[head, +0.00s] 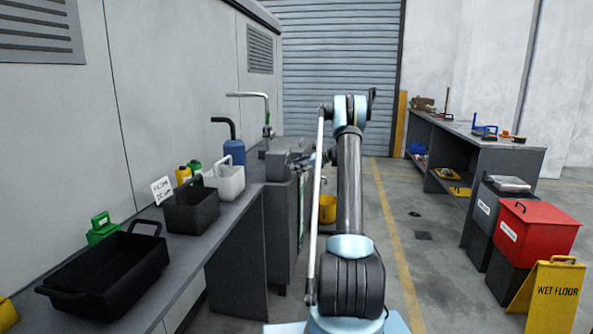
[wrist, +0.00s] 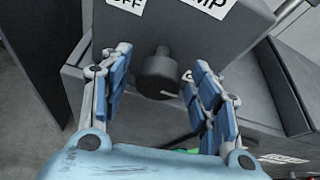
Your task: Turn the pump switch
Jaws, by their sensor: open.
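The pump switch is a dark round knob (wrist: 158,74) on the face of a grey box (wrist: 190,38). A white label reading "OFF" (wrist: 128,4) and a partly cut-off label ending in "MP" (wrist: 212,6) are above it. A small light pointer mark shows at the knob's right side. My gripper (wrist: 156,76) is open, with one blue-padded finger left of the knob and one right of it. Gaps show on both sides; I cannot tell how deep the knob sits between them. In the head view my gripper (head: 320,158) is small beside the grey box (head: 284,162).
A grey bench (head: 232,212) with black bins (head: 105,275) and a white bin (head: 226,180) runs along the left. A yellow bucket (head: 327,208) is beyond my arm. A red box (head: 536,232) and wet-floor sign (head: 555,292) stand right. Floor between is mostly clear.

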